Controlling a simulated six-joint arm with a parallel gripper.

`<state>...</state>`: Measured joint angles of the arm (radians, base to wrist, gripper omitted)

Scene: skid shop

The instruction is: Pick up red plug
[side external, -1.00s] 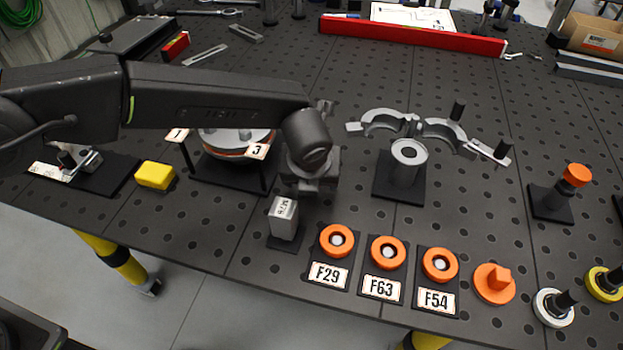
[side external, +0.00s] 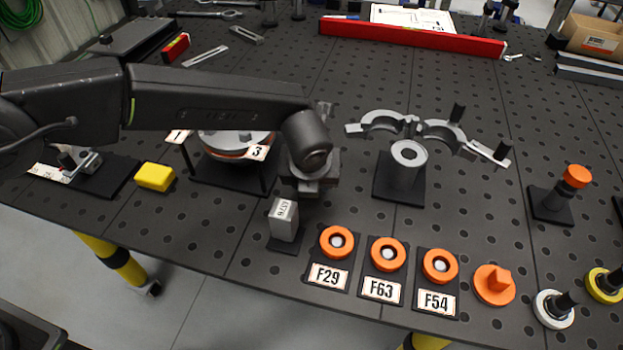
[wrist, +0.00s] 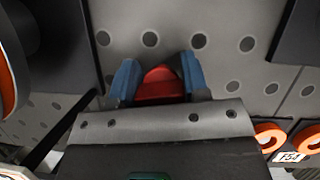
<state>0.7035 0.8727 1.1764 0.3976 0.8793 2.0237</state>
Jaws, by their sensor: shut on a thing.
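The red plug (wrist: 160,86) shows in the wrist view, between the two blue fingertips of my gripper (wrist: 162,74). The gripper is shut on it, with one finger touching each side. Only the plug's upper part shows, and its lower part is hidden behind the gripper body. In the side external view my gripper (side external: 311,180) is behind the small grey block, between the round disc fixture and the grey cylinder stand. The plug cannot be made out there, and the fingertips are hidden by the wrist.
The small grey block (side external: 284,219) stands close in front. The disc fixture (side external: 236,142) is left, and the cylinder stand (side external: 405,168) with an open clamp (side external: 424,128) behind it is right. Orange rings (side external: 337,243) on labelled plates line the front edge.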

